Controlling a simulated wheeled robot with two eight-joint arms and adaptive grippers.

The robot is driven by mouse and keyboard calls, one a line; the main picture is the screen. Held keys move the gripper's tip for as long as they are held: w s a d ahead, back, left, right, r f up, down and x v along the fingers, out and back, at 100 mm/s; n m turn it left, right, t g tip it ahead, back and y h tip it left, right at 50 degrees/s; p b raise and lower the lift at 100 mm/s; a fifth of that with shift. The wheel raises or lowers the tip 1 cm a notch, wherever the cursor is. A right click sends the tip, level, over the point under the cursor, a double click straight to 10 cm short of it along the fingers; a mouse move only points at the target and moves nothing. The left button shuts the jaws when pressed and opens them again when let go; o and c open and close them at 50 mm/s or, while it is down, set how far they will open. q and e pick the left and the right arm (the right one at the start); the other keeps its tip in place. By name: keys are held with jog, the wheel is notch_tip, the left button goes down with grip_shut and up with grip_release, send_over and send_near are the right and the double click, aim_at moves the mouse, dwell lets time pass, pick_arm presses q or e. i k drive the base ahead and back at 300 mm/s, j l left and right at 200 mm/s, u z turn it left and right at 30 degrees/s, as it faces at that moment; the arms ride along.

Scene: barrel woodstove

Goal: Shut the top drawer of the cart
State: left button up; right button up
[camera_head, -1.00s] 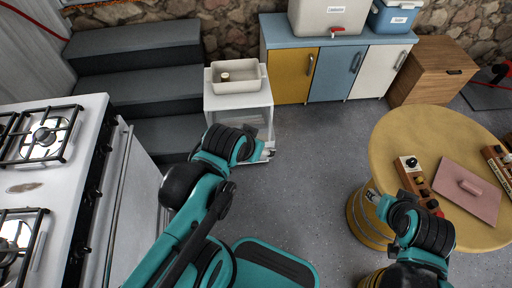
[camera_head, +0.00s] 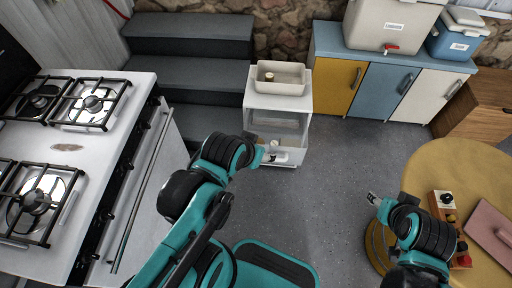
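The white cart (camera_head: 303,126) stands at the back centre, beside the dark steps. A beige tray (camera_head: 281,87) with a small round item in it sits on its top. Below the top, the cart's front shows an open-looking space, with small pale items (camera_head: 273,155) low down; I cannot tell clearly which part is the top drawer or how far out it is. My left gripper (camera_head: 266,156) is in front of the cart's lower left, partly hidden by its own wrist; contact is unclear. My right gripper (camera_head: 372,198) is above the floor left of the round table, away from the cart.
A stove (camera_head: 88,170) with an oven rail stands at left. Dark steps (camera_head: 190,75) rise behind. A cabinet with yellow, blue and white doors (camera_head: 392,94) is right of the cart. A round yellow table (camera_head: 440,160) is at right. Grey floor between is clear.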

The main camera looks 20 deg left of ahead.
aim_at(291, 120)
jog(key=u, duration=0.65)
jog(key=k+j+z, duration=0.3)
jog(key=j, duration=0.25)
jog(key=k+j+z, duration=0.3)
jog(key=j, duration=0.15)
